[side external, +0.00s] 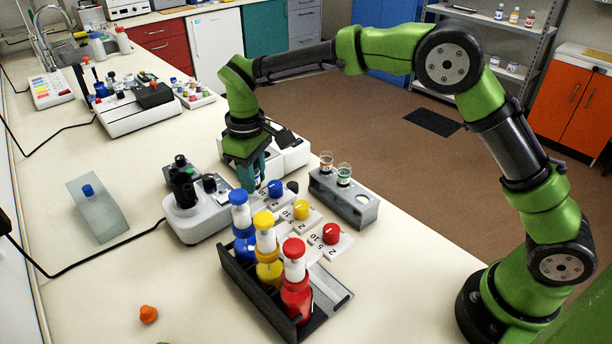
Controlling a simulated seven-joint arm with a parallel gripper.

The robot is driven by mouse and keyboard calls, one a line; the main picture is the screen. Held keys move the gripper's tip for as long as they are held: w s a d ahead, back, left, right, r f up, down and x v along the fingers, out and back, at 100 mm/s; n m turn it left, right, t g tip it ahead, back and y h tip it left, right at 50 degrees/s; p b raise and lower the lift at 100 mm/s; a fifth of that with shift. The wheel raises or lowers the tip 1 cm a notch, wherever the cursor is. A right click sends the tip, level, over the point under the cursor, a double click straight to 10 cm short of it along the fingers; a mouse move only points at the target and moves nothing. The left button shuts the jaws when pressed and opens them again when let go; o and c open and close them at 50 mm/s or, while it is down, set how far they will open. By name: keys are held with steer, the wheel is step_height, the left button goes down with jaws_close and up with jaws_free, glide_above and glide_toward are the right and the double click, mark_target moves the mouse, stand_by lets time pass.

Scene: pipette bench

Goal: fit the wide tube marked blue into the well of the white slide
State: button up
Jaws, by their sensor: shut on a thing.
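My gripper (251,176) points down with teal fingers, beside the grey device and behind the blue-topped bottle. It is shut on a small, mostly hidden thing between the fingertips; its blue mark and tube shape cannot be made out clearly. Two clear tubes stand in a grey rack (343,197) to the right: one with an orange-red mark (326,163) and one with a green mark (344,175). A white device (291,153) stands partly behind my gripper. I cannot clearly pick out the white slide or its well; any contact below the fingertips is hidden.
A dark tray (259,303) holds blue, yellow and red dispenser bottles close in front. Numbered white pieces with blue, yellow and red knobs lie beside it. A grey device (199,209) is left of my gripper.

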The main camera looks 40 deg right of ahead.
steer(key=shift+f, duration=1.05)
steer(key=shift+f, duration=1.6)
steer(key=o, duration=1.1)
steer(key=shift+c, duration=0.2)
